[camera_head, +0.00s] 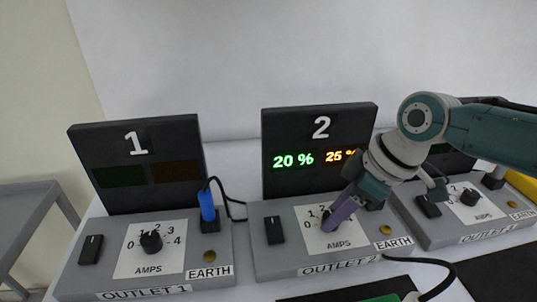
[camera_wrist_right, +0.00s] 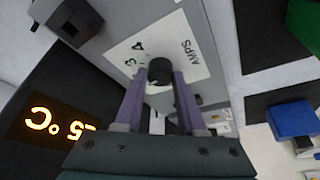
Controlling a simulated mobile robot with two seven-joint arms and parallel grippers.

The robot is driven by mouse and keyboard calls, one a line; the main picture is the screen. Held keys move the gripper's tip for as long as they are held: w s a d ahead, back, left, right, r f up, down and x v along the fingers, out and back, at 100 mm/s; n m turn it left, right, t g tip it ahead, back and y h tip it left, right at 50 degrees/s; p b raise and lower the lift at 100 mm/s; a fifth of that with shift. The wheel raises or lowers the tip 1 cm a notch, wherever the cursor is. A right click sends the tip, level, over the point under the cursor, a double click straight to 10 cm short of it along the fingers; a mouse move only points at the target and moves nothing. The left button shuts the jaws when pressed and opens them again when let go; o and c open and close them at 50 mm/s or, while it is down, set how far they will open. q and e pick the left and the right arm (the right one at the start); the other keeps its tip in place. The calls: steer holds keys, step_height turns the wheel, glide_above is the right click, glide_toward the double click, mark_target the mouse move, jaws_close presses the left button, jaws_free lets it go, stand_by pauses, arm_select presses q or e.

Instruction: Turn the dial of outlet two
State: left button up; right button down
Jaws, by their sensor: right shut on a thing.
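Outlet two (camera_head: 272,264) is a grey box in the middle of the head view, with a black panel (camera_head: 318,130) marked 2. The panel shows a green "20 %" and a partly covered orange reading. The dial of outlet two (camera_wrist_right: 160,70) is a round black knob on a white AMPS scale. My right gripper (camera_head: 330,222) has purple fingers shut on this dial, one on either side of it in the wrist view. In the head view the fingers hide most of the dial, so its setting is unclear. My left gripper is not in view.
Outlet one (camera_head: 70,283) stands to the left with its own dial (camera_head: 151,241) and a blue plug (camera_head: 208,206) on a black cable. A third outlet (camera_head: 430,238) stands to the right, partly behind my right arm. A black cable (camera_head: 445,275) lies in front.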

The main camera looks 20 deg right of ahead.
stand_by(0.4)
steer(key=c, duration=0.5)
jaws_free()
steer(key=p+v, duration=0.2)
steer(key=v, duration=0.8)
